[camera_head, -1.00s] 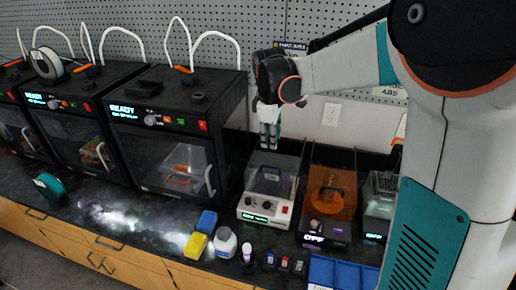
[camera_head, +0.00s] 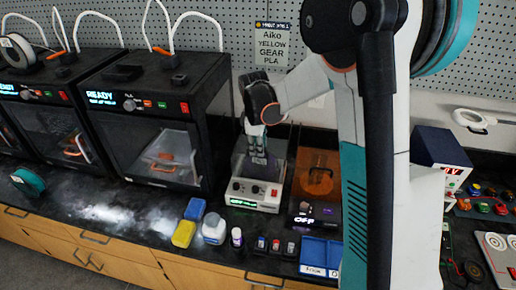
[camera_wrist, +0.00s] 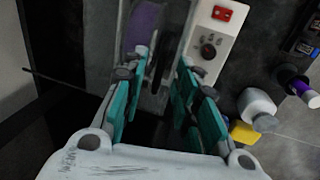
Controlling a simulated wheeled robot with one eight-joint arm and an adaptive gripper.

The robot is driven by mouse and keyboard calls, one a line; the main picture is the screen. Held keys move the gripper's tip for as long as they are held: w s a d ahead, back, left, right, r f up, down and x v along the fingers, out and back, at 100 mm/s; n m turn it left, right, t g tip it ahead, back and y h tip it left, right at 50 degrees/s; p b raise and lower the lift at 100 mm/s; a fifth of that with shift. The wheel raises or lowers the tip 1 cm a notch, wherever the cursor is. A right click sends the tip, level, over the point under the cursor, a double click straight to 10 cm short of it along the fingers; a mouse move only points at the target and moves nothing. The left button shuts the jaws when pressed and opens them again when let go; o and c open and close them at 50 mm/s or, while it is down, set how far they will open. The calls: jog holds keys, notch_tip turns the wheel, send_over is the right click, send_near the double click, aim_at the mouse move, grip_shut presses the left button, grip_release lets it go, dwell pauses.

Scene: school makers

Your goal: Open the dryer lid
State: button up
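A filament dryer (camera_head: 253,193) with a see-through grey lid (camera_head: 243,160), a light front panel, two dark knobs and a green display stands on the counter. Its lid looks shut. A purple spool shows through the lid in the wrist view (camera_wrist: 143,25). My gripper (camera_head: 258,158) points down over this lid. In the wrist view my gripper (camera_wrist: 164,62) has its teal fingers apart, with a dark upright part of the lid, perhaps its handle (camera_wrist: 159,68), between or just beyond the tips. Whether they touch the lid cannot be told.
An orange-lidded box (camera_head: 315,180) reading OFF stands close right of the dryer. A black printer (camera_head: 160,130) stands close left. A yellow sponge (camera_head: 184,234), a white jar (camera_head: 214,229), small bottles and a blue bin (camera_head: 320,255) line the front.

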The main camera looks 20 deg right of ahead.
jog(key=shift+f, duration=0.35)
grip_shut()
jog(key=shift+w+d, duration=0.1)
jog(key=w+d, duration=0.8)
jog(key=w, duration=0.5)
jog(key=shift+d+p, duration=0.35)
jog(key=shift+p, duration=0.1)
